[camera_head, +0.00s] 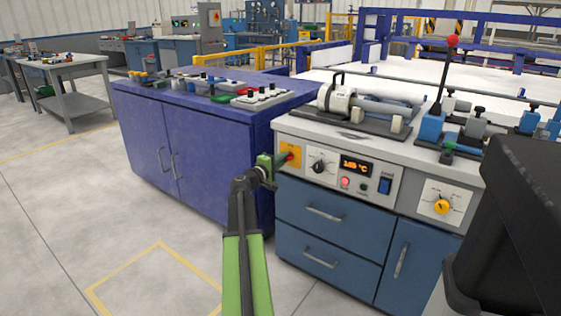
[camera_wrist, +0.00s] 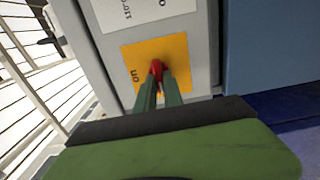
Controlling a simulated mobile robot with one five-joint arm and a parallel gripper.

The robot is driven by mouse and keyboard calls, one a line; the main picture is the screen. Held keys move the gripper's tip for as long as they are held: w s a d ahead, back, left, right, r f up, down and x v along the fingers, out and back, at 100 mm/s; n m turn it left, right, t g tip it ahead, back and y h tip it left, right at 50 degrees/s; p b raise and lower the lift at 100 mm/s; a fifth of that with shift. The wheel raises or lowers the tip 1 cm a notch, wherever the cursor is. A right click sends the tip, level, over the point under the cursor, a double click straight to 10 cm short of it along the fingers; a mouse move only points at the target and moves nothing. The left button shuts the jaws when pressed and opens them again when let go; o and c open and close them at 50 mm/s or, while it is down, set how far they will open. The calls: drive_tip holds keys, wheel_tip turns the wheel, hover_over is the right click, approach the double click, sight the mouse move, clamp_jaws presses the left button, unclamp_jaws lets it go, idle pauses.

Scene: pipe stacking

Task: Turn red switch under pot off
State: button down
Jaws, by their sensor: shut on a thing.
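The red switch (camera_wrist: 156,66) sits on a yellow plate (camera_wrist: 178,48) marked "on" in the wrist view. In the head view the yellow plate (camera_head: 293,149) is at the left end of the grey control panel. My gripper (camera_wrist: 160,80) is shut on the red switch, with one green finger on each side of it. A white cylindrical vessel (camera_head: 338,99), perhaps the pot, lies on the worktop above.
Blue drawers (camera_head: 325,235) are below. A purple cabinet (camera_head: 185,145) stands to the left. Open floor lies in front of it.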

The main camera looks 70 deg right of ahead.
drive_tip(key=shift+w+d+r, duration=0.15)
drive_tip(key=shift+d, duration=0.05)
drive_tip(key=c, duration=1.5)
unclamp_jaws()
drive_tip(key=shift+o, duration=0.2)
drive_tip(key=shift+s+a, duration=0.1)
drive_tip(key=shift+s, duration=0.1)
drive_tip(key=v, duration=1.7)
drive_tip(key=shift+a, duration=0.3)
drive_tip(key=shift+w, duration=0.15)
